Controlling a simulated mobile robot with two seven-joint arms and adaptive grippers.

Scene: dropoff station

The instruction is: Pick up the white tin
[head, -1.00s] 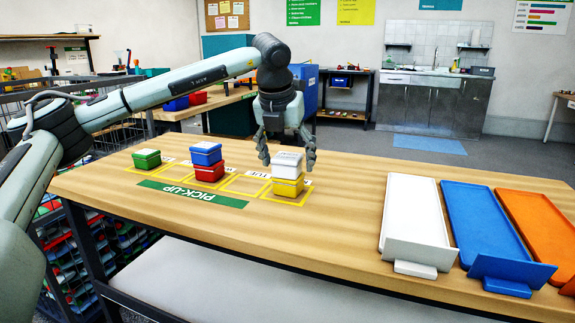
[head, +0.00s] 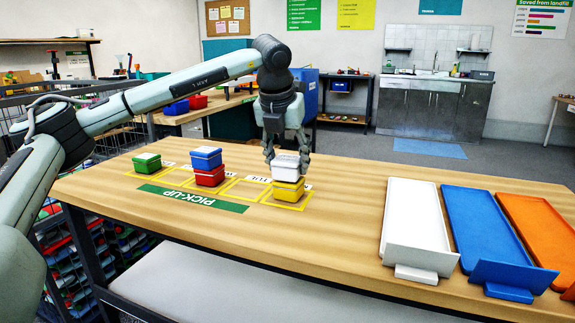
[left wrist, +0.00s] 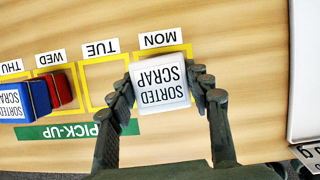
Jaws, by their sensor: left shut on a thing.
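The white tin (head: 286,166) sits on top of a yellow tin (head: 288,190) in the rightmost marked square of the pick-up area in the head view. My left gripper (head: 287,163) points down over this stack and is shut on the white tin, one finger on each side. In the left wrist view the white tin (left wrist: 159,84), its lid lettered "SORTED SCRAP", lies between the fingers of my left gripper (left wrist: 162,98). The yellow tin is hidden below it there. My right gripper is in neither view.
A blue tin (head: 206,158) stands on a red tin (head: 209,178), left of the white one. A green tin (head: 147,160) is at the far left. White (head: 413,215), blue (head: 484,225) and orange (head: 545,228) trays lie at the right. The table between stack and trays is clear.

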